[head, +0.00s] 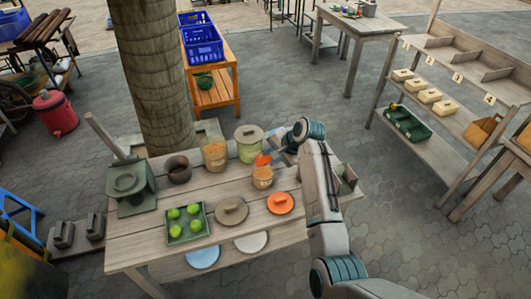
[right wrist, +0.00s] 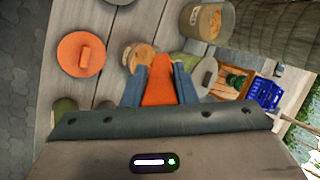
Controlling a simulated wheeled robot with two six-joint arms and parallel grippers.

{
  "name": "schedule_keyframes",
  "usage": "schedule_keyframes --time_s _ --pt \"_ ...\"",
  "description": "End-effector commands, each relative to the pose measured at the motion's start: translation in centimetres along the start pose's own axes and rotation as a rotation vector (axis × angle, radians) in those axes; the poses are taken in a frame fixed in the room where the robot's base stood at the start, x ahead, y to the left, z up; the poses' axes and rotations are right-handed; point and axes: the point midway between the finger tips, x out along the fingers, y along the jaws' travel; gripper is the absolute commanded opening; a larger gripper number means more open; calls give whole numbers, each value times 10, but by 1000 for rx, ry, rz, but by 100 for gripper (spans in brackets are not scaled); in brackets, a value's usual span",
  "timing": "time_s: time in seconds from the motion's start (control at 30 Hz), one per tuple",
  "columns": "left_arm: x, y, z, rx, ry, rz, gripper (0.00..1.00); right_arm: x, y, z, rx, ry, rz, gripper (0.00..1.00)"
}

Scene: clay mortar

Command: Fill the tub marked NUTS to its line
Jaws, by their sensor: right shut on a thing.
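My right gripper (head: 281,154) is shut on an orange scoop (right wrist: 158,82), held between its blue fingers (right wrist: 158,85). The scoop also shows in the head view (head: 263,160), above or at the rim of a small clear tub (head: 263,181) with brown contents. That tub (right wrist: 138,56) is just beyond the fingers in the right wrist view. I cannot tell whether the scoop touches it. A larger clear tub (head: 215,158) with tan contents stands behind to the left; it also shows in the right wrist view (right wrist: 205,20). Labels are too small to read. My left gripper is not in view.
An orange lid (head: 281,203), a brown lid (head: 231,210) and a tray of green fruit (head: 187,239) lie at the front. A lidded jar (head: 249,152), a dark pot (head: 178,170) and a grinder (head: 129,184) stand behind. A tree trunk (head: 155,75) rises behind the table.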

Motion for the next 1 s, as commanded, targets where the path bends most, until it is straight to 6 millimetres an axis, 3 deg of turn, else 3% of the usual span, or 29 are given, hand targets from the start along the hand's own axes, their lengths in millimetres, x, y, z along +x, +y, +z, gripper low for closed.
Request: schedule_keyframes --time_s 0.03,0.6,1.0 --pt "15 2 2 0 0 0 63 6 11 -1 -3 2 -29 0" --pt "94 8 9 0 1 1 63 12 56 -1 -27 0 -316 0" --pt "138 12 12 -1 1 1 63 22 83 -2 -46 0 -533 0"
